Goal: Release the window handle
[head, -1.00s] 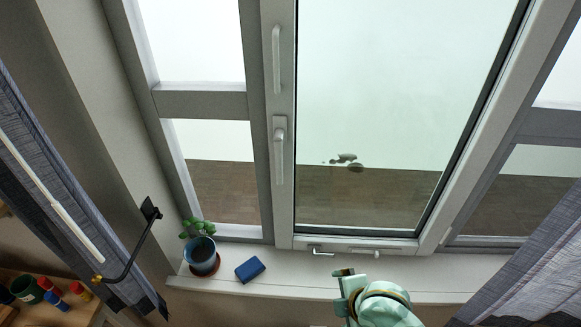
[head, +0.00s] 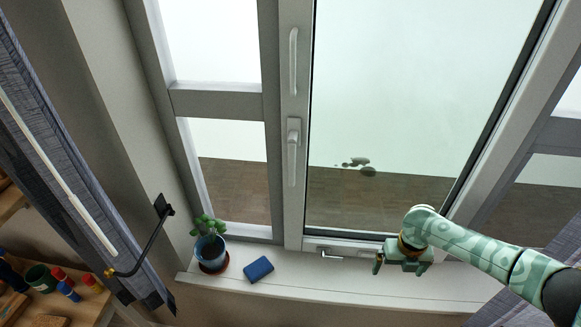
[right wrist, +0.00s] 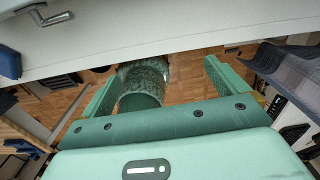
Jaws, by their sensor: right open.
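The window handle (head: 292,150) is a light grey lever on the left upright of the sash in the head view, with its grip pointing down. Above it is a longer, straight grip (head: 293,62) on the same upright. My right gripper (head: 400,269) is open and empty, low and to the right of the handle, near the sill by the bottom of the window. Nothing touches the handle. In the right wrist view, the two green fingers of the right gripper (right wrist: 158,85) are spread apart with nothing held between them. My left gripper is not in view.
On the sill (head: 310,283) stand a potted plant (head: 210,248) and a blue block (head: 258,269). A small metal latch (head: 330,254) is at the window's bottom edge. A black hook (head: 150,240) and curtain (head: 65,170) are at left. A shelf (head: 85,308) holds coloured items.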

